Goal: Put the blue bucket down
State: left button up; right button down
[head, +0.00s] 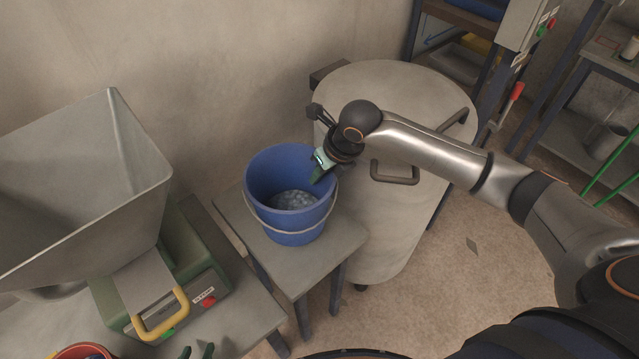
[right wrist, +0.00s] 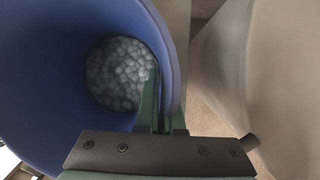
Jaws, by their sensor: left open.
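The blue bucket (head: 295,222) is upright at the small grey stand (head: 343,241), with several pale grey round pieces (head: 293,200) inside and its wire handle hanging down at the front. It appears to rest on the stand top; its underside is hidden. My right gripper (head: 318,178) reaches in from the right and is shut on the bucket's right rim. In the right wrist view, its green fingers (right wrist: 157,108) are close together at the bucket wall. My left gripper (head: 197,351) shows only as two separated green fingertips at the bottom edge, open and empty.
A large beige drum (head: 385,235) with handles stands close to the right of the stand. A green machine (head: 190,260) with a metal hopper (head: 90,190) and yellow handle (head: 160,318) is on a bench at left. Shelving stands at the back right. Open floor lies at front right.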

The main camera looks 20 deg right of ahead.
pick_arm(q)
jog(key=shift+w+d, duration=0.1)
pick_arm(e)
jog(key=shift+w+d+f, duration=0.1)
jog(key=shift+w+f, duration=0.05)
jog(key=shift+f, duration=0.75)
jog(key=shift+w+d+f, duration=0.1)
jog(key=shift+f, duration=0.9)
jog(key=c, duration=1)
grip_release()
pick_arm(q)
jog(key=shift+r, duration=0.1)
jog(key=shift+r+p, duration=0.6)
jog(key=shift+r, duration=0.05)
pick_arm(e)
send_near(319, 184)
jog(key=shift+w+d+r, duration=0.2)
jog(key=shift+d+r, duration=0.05)
jog(key=shift+d, duration=0.2)
